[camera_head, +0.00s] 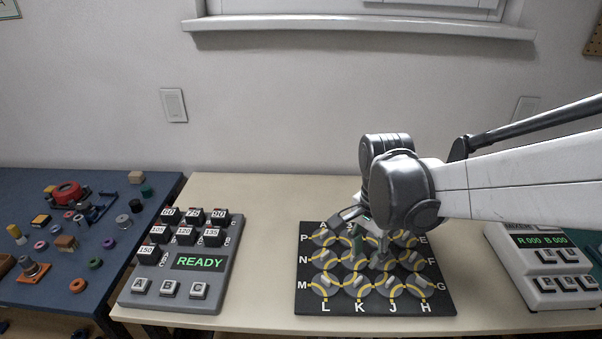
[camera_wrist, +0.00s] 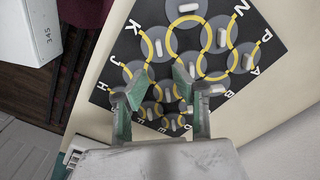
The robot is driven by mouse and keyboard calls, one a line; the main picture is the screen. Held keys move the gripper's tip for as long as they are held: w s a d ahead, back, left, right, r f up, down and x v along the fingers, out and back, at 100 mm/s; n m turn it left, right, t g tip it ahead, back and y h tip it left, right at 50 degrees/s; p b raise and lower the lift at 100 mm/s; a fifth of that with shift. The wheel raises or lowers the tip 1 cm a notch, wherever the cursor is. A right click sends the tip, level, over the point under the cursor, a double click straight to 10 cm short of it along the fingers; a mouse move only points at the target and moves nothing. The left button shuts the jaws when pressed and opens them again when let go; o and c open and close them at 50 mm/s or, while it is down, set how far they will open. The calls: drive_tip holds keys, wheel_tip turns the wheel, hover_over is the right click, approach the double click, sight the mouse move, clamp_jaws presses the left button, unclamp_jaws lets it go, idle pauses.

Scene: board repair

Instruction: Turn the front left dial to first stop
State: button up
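The black dial board (camera_head: 300,268) lies on the table, with round grey dials, yellow arcs and white edge letters. The front left dial (camera_head: 322,286) is at the corner between M and L. In the wrist view, a dial with a pale raised handle at the top edge (camera_wrist: 187,8) appears to be this one, partly cut off. My gripper (camera_head: 364,240) is over the board's rear middle, behind and right of that dial. Its two fingers are apart and empty in the wrist view (camera_wrist: 160,76). My arm and gripper hide some rear dials.
A grey keypad (camera_head: 228,285) showing READY stands left of the board. A white device with a display (camera_head: 542,283) stands at the right. A blue table (camera_head: 130,270) with several small loose parts is at the far left. Bare table lies between keypad and board.

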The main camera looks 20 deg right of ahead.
drive_tip(key=shift+r, duration=2.2)
